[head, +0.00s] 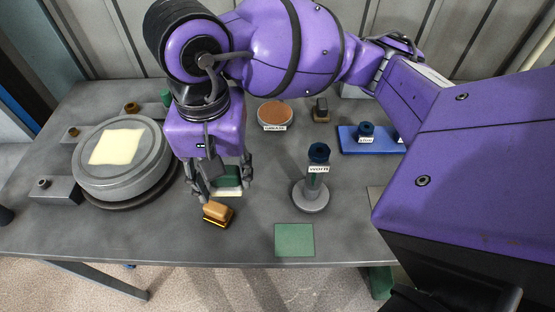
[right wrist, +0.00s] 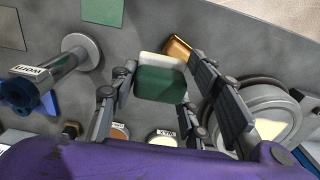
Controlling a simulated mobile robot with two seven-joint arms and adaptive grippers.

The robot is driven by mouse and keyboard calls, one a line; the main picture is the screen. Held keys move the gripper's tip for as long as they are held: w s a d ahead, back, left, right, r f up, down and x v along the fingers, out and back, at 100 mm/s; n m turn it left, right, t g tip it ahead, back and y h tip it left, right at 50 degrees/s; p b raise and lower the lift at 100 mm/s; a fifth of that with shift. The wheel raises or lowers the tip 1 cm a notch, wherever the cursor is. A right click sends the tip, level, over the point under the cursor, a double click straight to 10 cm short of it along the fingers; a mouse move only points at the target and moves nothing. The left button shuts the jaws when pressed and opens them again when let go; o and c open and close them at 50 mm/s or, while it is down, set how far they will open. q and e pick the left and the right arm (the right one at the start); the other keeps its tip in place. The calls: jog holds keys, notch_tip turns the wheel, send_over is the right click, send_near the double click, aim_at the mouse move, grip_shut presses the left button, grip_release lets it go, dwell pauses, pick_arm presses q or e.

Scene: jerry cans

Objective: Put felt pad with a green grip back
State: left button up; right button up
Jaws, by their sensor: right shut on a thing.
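The felt pad has a dark green grip (head: 230,174) and a pale felt face (head: 229,192) below. My right gripper (head: 221,186) is shut on it, with a finger on each side of the grip. In the right wrist view the green grip (right wrist: 160,84) sits between the fingers, with the pale felt (right wrist: 165,62) showing along its far edge. The pad is over the front middle part of the table; I cannot tell whether it touches the surface. My left gripper is not in view.
A block with a tan top (head: 218,210) is close in front of the gripper. A green square (head: 294,240) lies at the front edge. A round grey plate (head: 93,182) bears a cream sheet. A blue tray (head: 372,147) is at the back right.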

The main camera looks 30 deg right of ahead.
jog(key=w+d+f, duration=0.1)
jog(key=w+f, duration=0.1)
jog(key=w, duration=0.2)
jog(key=w+d+f, duration=0.1)
jog(key=w+f, duration=0.2)
jog(key=w+d+f, duration=0.1)
jog(key=w+f, duration=0.2)
jog(key=w, duration=0.1)
jog(key=shift+w+d, duration=0.3)
jog(key=shift+w+d+f+p, duration=0.2)
jog(key=shift+w+f+p, duration=0.1)
jog(key=shift+w+f, duration=0.35)
jog(key=shift+f, duration=1.65)
jog(key=shift+f, duration=0.25)
jog(key=o, duration=1.1)
jog(key=shift+r, duration=0.1)
